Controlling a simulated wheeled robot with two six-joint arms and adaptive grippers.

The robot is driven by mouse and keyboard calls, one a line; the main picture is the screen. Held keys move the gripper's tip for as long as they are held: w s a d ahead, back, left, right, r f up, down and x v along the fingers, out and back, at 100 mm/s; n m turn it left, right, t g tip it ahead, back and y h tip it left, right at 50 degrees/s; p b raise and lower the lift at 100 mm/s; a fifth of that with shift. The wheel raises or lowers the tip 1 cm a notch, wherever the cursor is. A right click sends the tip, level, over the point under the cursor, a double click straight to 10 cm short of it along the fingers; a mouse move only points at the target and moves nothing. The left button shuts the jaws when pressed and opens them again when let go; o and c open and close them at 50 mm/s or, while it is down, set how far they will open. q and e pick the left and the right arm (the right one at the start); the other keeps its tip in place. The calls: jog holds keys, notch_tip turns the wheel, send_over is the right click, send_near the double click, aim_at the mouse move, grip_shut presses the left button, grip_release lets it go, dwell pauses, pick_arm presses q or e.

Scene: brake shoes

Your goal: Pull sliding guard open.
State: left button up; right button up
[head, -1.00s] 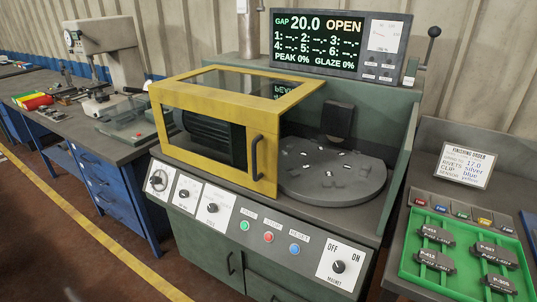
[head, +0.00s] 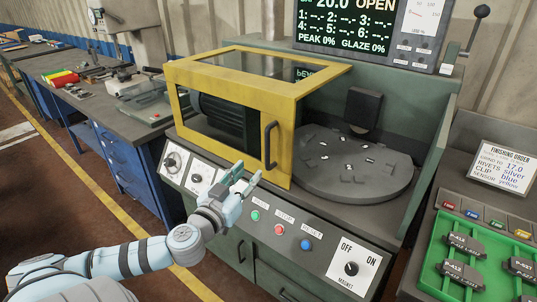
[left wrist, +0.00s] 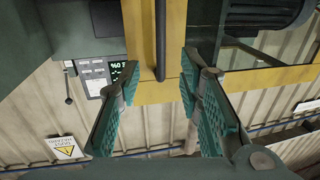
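The sliding guard (head: 232,95) is a yellow frame with clear panels on the machine. It stands over the left part of the machine bed, and the round grey turntable (head: 355,165) to its right is uncovered. A dark vertical handle (head: 268,145) is on the guard's front right post. My left gripper (head: 247,174) is open and empty, just in front of and below the handle. In the left wrist view the handle (left wrist: 160,40) runs between the lines of the two open teal fingers (left wrist: 160,78), beyond their tips. My right gripper is not in view.
The display (head: 345,25) reads OPEN. Below the guard, the front panel carries dials, coloured buttons (head: 279,229) and a magnet switch (head: 350,268). A green tray (head: 450,245) with brake shoes is at the right. A cluttered bench (head: 100,90) stands at the left.

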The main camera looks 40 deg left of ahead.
aim_at(266, 153)
pick_arm(q)
jog(key=x, duration=1.2)
jog(key=shift+w+f, duration=0.15)
jog(key=shift+w, duration=0.05)
jog(key=shift+a, duration=0.1)
jog(key=shift+c, duration=0.3)
grip_shut()
